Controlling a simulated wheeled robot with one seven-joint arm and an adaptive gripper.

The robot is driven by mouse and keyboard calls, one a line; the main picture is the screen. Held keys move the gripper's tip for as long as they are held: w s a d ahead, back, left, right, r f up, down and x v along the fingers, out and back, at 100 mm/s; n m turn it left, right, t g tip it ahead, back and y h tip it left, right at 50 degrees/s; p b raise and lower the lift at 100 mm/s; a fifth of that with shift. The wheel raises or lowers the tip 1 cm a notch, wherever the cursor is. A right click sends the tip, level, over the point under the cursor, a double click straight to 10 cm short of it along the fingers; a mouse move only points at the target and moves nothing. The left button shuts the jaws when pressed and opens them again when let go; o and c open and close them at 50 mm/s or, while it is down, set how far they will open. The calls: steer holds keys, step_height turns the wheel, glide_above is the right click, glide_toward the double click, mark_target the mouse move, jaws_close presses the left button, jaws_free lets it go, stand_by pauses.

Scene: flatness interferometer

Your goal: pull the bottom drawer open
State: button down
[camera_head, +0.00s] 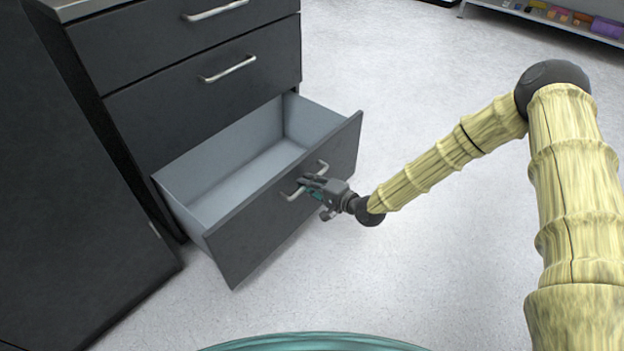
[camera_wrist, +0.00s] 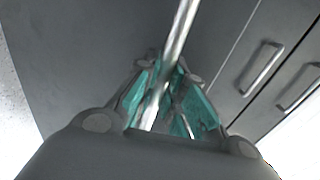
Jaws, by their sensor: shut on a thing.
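The bottom drawer (camera_head: 290,205) stands pulled well out of the dark cabinet, and its light grey inside looks empty. Its silver bar handle (camera_head: 292,195) is on the dark front panel. My gripper (camera_head: 308,184) is at the handle, shut on its middle part. In the wrist view the handle bar (camera_wrist: 180,32) runs between the teal finger pads of my gripper (camera_wrist: 170,95). The pads hide part of the bar.
Two shut drawers with silver handles, the middle one (camera_head: 228,69) and the upper one (camera_head: 215,10), are above. A dark cabinet side (camera_head: 70,190) stands at the left. The pale floor (camera_head: 420,270) in front and to the right is clear. A shelf with colourful items (camera_head: 560,18) is far right.

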steer(key=c, duration=1.5)
jaws_free()
steer(key=v, duration=1.2)
steer(key=shift+f, duration=0.1)
